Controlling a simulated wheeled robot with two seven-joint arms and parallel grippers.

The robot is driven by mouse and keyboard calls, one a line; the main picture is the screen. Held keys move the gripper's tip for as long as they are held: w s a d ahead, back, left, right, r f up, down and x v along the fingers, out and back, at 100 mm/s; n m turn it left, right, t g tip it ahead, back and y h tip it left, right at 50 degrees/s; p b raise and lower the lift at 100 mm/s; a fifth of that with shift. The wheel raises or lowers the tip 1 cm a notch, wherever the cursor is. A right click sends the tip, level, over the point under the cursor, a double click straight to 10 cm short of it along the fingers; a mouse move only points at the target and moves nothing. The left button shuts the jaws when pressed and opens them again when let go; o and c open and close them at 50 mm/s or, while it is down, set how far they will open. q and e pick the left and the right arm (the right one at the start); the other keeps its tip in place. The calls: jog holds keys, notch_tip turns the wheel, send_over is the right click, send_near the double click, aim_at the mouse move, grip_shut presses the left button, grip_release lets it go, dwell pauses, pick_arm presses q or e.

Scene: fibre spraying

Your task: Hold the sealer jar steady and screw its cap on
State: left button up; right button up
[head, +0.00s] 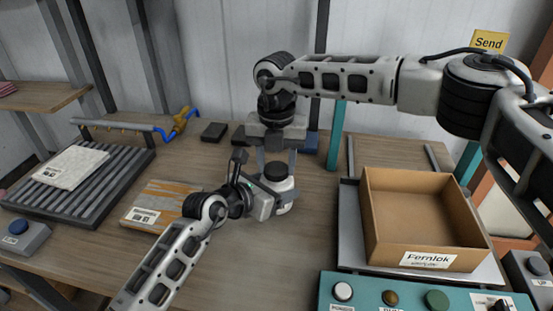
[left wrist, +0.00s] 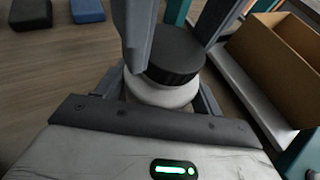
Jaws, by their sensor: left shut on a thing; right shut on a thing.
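The sealer jar (head: 283,194) is white and stands upright on the table; it also shows in the left wrist view (left wrist: 165,92). Its black cap (head: 276,171) sits at the jar's top and looks level; it also shows in the left wrist view (left wrist: 180,55). I cannot tell how far it is threaded. My left gripper (head: 272,193) comes in low from the left and is shut on the jar's body, its fingers partly hidden. My right gripper (head: 276,157) points down from above, shut on the cap with a finger on either side.
An open cardboard box (head: 425,225) stands on a tray to the right, behind a teal button panel (head: 420,291). A labelled orange-streaked package (head: 160,205) lies left of the jar. A roller rack (head: 80,180) holds a white packet (head: 70,167). Small dark blocks (head: 213,132) lie behind.

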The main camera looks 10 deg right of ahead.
jog(key=shift+f, duration=0.2)
pick_arm(q)
jog(key=c, duration=0.5)
pick_arm(e)
jog(key=m, duration=0.4)
jog(key=shift+m, duration=0.4)
jog(key=m, duration=0.4)
jog(key=shift+m, duration=0.4)
jog(key=m, duration=0.9)
jog(key=shift+s+m, duration=0.1)
jog(key=shift+m, duration=0.3)
jog(key=o, duration=0.9)
jog(key=shift+o, duration=0.2)
